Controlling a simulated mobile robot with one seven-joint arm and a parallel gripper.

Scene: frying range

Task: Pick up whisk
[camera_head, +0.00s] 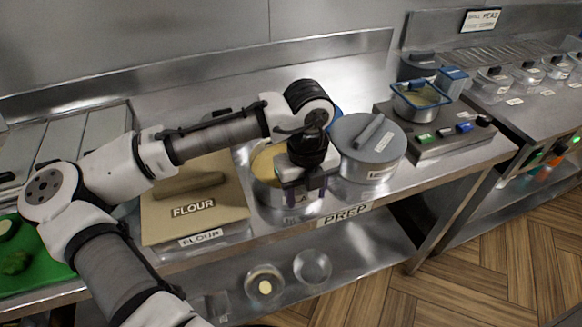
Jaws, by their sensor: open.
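My gripper (306,194) points down in the middle of the prep counter, in front of a round metal pot (268,192) with yellowish contents. Its fingers are apart, and I see nothing held between them. The gripper and wrist cover part of the pot and its label. I cannot make out a whisk in this view; it may be hidden behind my arm or gripper.
A lidded grey pot (367,146) stands close to the right of my gripper. A tan flour bin (193,222) is on the left, beside a green board (35,262). A blue-rimmed container (420,100) sits on a unit at the right. Glass bowls are on the lower shelf.

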